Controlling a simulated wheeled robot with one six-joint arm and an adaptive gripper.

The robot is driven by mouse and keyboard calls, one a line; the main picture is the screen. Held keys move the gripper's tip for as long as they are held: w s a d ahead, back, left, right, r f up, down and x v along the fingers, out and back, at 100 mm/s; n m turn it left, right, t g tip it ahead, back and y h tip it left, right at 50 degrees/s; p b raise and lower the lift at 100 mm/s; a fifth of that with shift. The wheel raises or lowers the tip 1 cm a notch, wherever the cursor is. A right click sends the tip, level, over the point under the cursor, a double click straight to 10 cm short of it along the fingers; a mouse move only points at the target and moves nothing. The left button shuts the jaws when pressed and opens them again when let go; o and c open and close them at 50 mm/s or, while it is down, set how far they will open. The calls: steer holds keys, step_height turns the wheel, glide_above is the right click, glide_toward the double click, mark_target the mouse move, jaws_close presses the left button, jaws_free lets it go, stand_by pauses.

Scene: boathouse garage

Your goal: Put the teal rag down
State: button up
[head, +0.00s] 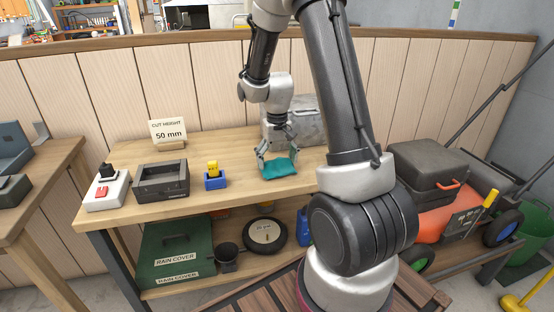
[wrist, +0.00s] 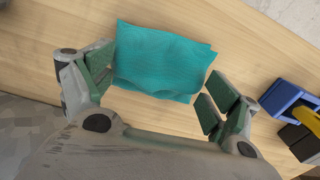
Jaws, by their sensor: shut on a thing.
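The teal rag (head: 281,167) is a folded cloth at the bench top, right of the blue holder. In the wrist view the rag (wrist: 165,60) lies between the two green-padded fingers, its near edge reaching into the jaws. My gripper (head: 277,155) points down and is shut on the rag, low over the wooden bench (head: 235,203). I cannot tell whether the rag's underside touches the bench.
On the bench, a blue holder with a yellow piece (head: 214,177), a dark tray (head: 161,180) and a red-switch box (head: 105,190) stand to the left. A grey case (head: 306,124) stands behind the gripper. Bare wood lies around the rag.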

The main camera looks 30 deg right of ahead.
steer(key=shift+f, duration=0.3)
steer(key=o, duration=0.8)
step_height(320, 180, up, 12)
stand_by(0.5)
jaws_close()
stand_by(0.3)
stand_by(0.6)
